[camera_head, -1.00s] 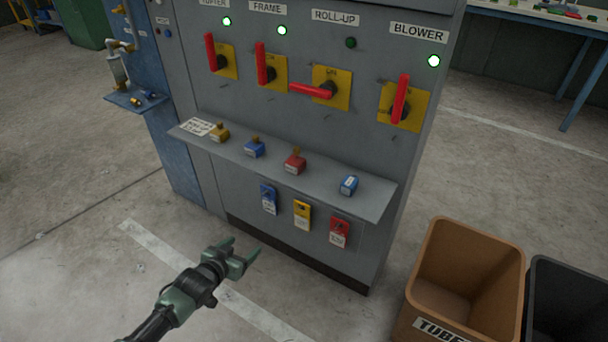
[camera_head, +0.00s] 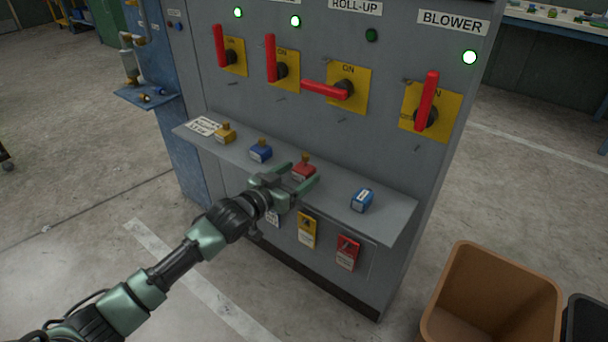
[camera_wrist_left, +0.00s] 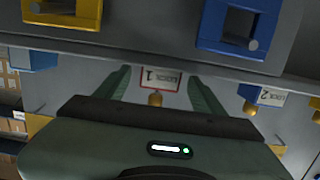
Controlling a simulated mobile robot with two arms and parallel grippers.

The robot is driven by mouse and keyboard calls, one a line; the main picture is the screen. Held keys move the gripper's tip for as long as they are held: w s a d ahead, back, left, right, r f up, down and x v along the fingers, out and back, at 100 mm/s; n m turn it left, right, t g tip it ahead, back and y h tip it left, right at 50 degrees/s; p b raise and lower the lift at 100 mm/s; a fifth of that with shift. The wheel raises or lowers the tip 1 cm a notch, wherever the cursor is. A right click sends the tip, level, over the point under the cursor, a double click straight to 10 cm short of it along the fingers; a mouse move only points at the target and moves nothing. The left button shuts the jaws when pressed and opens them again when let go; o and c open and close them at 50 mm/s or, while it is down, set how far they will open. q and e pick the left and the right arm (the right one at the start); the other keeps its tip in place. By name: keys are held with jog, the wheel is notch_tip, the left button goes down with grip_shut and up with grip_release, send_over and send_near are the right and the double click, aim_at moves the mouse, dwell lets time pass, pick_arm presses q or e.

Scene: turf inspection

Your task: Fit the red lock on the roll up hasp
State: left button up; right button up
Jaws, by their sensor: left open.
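The red lock (camera_head: 304,172), with a brass top, sits on the grey shelf (camera_head: 385,216). My left gripper (camera_head: 300,179) is open at the shelf, its fingers reaching to either side of the red lock. In the left wrist view the lock's red-edged label (camera_wrist_left: 160,79), reading LOCK 1 upside down, shows between the two fingers; I cannot tell whether they touch it. The roll-up switch (camera_head: 346,90) has a yellow plate and a red handle lying sideways to the left. Its hasp is too small to make out clearly. My right gripper is not in view.
A brown bin (camera_head: 490,300) stands at lower right.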

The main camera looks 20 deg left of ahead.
pick_arm(q)
jog(key=shift+x, duration=1.3)
jog(key=c, duration=1.3)
grip_shut()
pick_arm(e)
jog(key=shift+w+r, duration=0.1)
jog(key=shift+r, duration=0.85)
pick_arm(q)
jog(key=shift+r, duration=0.15)
